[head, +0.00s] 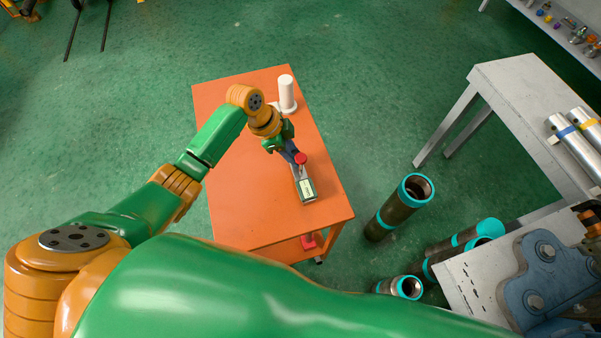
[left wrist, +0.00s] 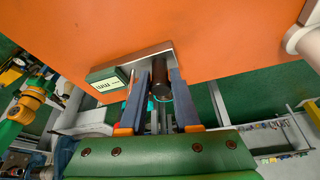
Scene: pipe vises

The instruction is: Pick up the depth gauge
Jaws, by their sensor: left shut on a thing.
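The depth gauge (head: 306,188) is on the orange cart top, near its right edge. It has a grey body, a pale display and a red round knob (head: 300,158). My left gripper (head: 296,152) is at the knob end of the gauge, shut on it. In the left wrist view the fingers (left wrist: 159,82) are on both sides of the gauge's dark post, and the gauge's display (left wrist: 106,82) shows to the left. I cannot tell whether the gauge still touches the cart. My right gripper is not in view.
A white cylinder on a round base (head: 287,92) stands on the orange cart (head: 235,185) behind the gripper. Dark pipes with teal ends (head: 400,205) stand and lie on the floor to the right. A grey bench (head: 515,85) and a blue vise (head: 550,275) are farther right.

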